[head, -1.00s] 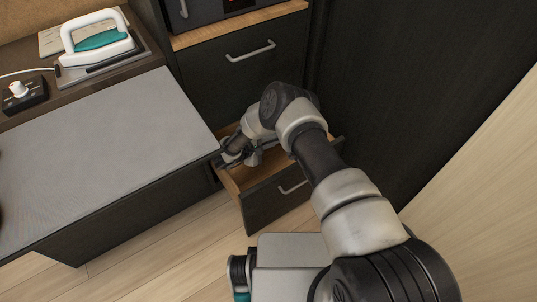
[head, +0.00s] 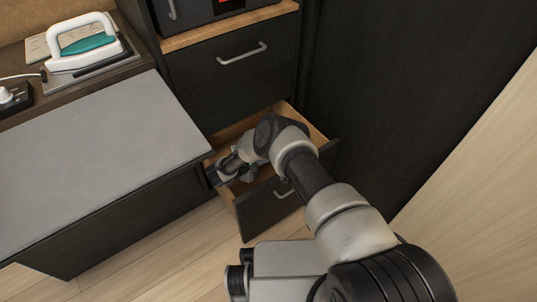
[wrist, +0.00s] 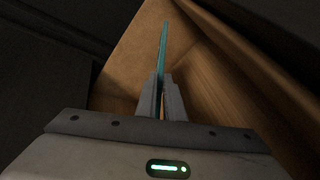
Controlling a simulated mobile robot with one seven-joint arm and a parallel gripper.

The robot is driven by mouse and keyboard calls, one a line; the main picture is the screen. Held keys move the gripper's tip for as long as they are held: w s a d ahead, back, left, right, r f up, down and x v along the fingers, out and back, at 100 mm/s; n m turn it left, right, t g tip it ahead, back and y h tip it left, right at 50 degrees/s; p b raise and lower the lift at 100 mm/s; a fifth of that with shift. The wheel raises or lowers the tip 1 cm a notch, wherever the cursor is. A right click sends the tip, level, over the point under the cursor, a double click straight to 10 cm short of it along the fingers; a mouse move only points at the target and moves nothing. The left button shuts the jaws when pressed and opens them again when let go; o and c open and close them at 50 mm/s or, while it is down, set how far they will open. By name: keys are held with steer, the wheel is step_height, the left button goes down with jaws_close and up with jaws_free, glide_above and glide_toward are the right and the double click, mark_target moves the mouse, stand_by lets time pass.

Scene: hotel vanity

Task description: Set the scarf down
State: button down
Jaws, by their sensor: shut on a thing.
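The scarf (wrist: 163,48) shows in the wrist view as a thin teal strip seen edge-on, standing out beyond the fingertips. My gripper (wrist: 162,92) is shut on its near end. In the head view my gripper (head: 220,172) is at the left side of the open lower drawer (head: 272,200), low by its left wall. The scarf cannot be made out there, as my arm and the drawer hide it. In the wrist view, bare wooden drawer surfaces (wrist: 205,78) lie around the scarf. I cannot tell whether the scarf touches them.
A grey countertop (head: 95,160) lies left of the drawer, its corner close to my gripper. A closed drawer (head: 235,85) with a handle is above. A white and teal iron (head: 85,42) stands at the upper left. A dark panel (head: 390,90) rises on the right.

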steer(key=shift+f, duration=0.3)
steer(key=c, duration=1.9)
jaws_free()
steer(key=shift+o, duration=0.2)
steer(key=p+v, duration=0.2)
steer(key=v, duration=0.6)
steer(key=shift+r, duration=0.4)
steer(key=shift+w+d, duration=0.15)
